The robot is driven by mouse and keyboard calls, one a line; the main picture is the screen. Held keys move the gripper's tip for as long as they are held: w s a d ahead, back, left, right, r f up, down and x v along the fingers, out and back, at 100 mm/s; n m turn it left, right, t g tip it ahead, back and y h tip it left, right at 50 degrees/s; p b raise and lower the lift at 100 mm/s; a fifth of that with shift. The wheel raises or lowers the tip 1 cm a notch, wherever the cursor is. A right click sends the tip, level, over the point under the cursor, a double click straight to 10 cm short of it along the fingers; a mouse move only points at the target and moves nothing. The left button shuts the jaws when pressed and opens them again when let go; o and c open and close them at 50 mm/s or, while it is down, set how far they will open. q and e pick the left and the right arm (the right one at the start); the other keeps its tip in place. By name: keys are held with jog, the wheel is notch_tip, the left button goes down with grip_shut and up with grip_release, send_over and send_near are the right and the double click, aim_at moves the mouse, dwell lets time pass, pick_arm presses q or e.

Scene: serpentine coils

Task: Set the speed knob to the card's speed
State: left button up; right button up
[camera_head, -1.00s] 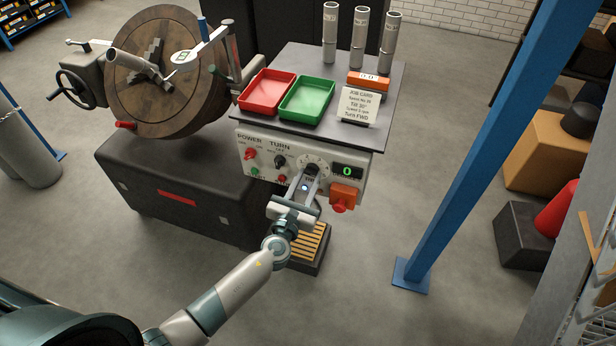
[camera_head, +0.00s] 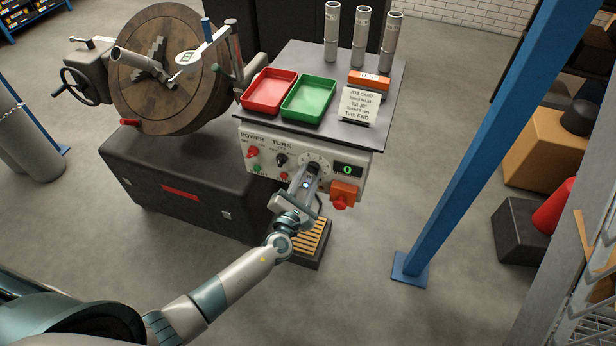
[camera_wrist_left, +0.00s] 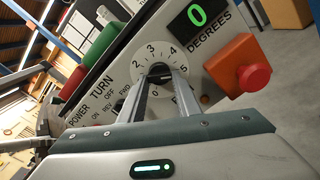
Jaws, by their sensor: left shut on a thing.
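The speed knob, a dark knob (camera_wrist_left: 160,70) on a round white dial (camera_wrist_left: 143,58) with numbers, is on the control panel (camera_head: 262,163). It also shows in the head view (camera_head: 314,168). My left gripper (camera_head: 311,175) is shut on the knob, its two fingers reaching the knob in the left wrist view. The fingers cover the lower part of the dial, and I cannot tell which number the knob points to. The job card (camera_head: 359,106) stands on the shelf; its small speed line is hard to read. My right gripper is not in view.
Beside the dial are a display reading 0 (camera_head: 347,170), an orange box with a red button (camera_head: 342,194), the turn switch (camera_head: 281,160) and the red power switch (camera_head: 252,152). Red (camera_head: 269,91) and green (camera_head: 308,97) trays sit above. A blue post (camera_head: 480,150) stands right.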

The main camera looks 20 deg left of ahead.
pick_arm(q)
jog(key=shift+s+f, duration=0.1)
jog(key=shift+f, duration=0.05)
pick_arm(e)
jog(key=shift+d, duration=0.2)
pick_arm(q)
jog(key=o, duration=1)
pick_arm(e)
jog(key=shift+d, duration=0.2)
pick_arm(q)
jog(key=shift+o, duration=0.2)
jog(key=s+b, duration=0.3)
jog(key=s, duration=1.4)
jog(key=shift+s+a, duration=0.15)
jog(key=shift+a, duration=0.15)
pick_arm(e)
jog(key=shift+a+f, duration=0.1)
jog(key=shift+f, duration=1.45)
